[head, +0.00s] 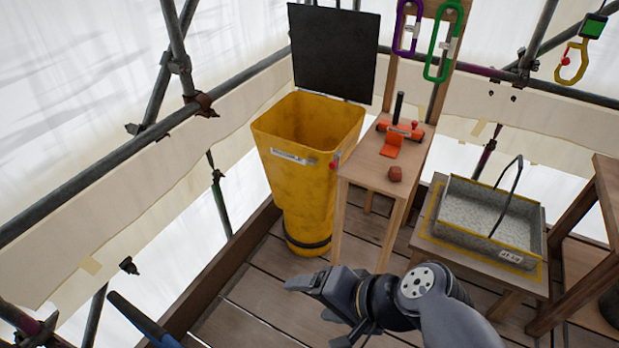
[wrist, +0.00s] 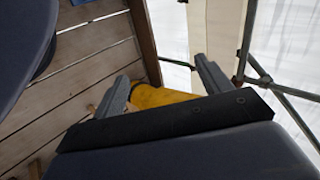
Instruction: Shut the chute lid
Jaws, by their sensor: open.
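The yellow chute (head: 308,175) stands in the corner of the deck with its mouth open at the top. Its lid, a black square panel (head: 334,52), stands upright at the back of the mouth, so the chute is open. My gripper (head: 290,284) is low in front of the chute, apart from it and well below the lid. In the wrist view, the two fingers of my gripper (wrist: 166,84) are spread with nothing between them. Part of the yellow chute (wrist: 160,97) shows beyond them. The lid is not clearly seen there.
A grey tray (head: 490,216) sits on a low table further right. Scaffold rails (head: 100,175) bound the left. Purple and green links hang above the stand.

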